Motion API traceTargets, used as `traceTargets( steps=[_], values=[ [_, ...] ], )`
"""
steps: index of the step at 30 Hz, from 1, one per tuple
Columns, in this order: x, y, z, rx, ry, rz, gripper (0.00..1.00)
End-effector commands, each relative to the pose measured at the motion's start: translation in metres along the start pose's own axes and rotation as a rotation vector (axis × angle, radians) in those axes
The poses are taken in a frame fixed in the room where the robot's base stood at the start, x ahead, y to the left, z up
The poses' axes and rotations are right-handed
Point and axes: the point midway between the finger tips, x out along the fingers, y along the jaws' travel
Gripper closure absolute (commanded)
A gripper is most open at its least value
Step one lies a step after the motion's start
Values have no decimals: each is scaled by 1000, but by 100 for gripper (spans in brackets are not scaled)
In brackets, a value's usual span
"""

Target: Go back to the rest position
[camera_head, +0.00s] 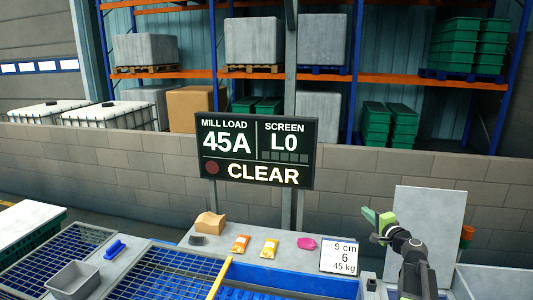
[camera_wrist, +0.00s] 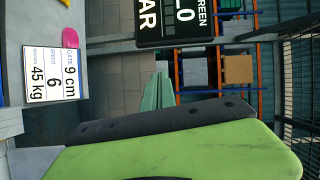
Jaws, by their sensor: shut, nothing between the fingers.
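My gripper (camera_head: 372,218) is at the right in the head view, raised above the work surface with its green fingers pointing left. It is shut and empty. It stands in front of a pale upright panel (camera_head: 440,215). In the wrist view a large green part of my gripper (camera_wrist: 190,150) fills the bottom. Nothing is held, and no object touches the fingers.
A grey bench (camera_head: 222,252) bears a tan block (camera_head: 210,222), an orange packet (camera_head: 241,243), a yellow packet (camera_head: 270,247), a pink item (camera_head: 307,243) and a sign (camera_head: 339,257). The display (camera_head: 256,150) reads CLEAR. Blue grids (camera_head: 55,258) and a grey bin (camera_head: 73,280) lie left.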

Motion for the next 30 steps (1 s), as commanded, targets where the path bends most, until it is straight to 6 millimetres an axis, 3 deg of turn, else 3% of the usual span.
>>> traceTargets(
  steps=[1, 4, 8, 9, 11, 12, 15, 17, 19, 22, 26, 30],
  values=[
    [14, 19, 46, -41, -70, 23, 100],
    [32, 44, 129, -140, -212, 81, 100],
    [36, 87, 235, -297, -413, 174, 100],
    [32, 103, 267, -351, -479, 208, 100],
    [23, 129, 313, -440, -580, 267, 100],
    [13, 149, 341, -505, -649, 313, 100],
    [-26, 204, 397, -693, -829, 465, 100],
    [-58, 238, 411, -815, -928, 593, 100],
    [-97, 265, 396, -930, -1002, 769, 100],
    [-137, 282, 361, -1008, -1047, 971, 100],
    [-165, 290, 339, -1036, -1084, 1120, 100],
    [-171, 291, 338, -1023, -1101, 1142, 100]
  ],
)
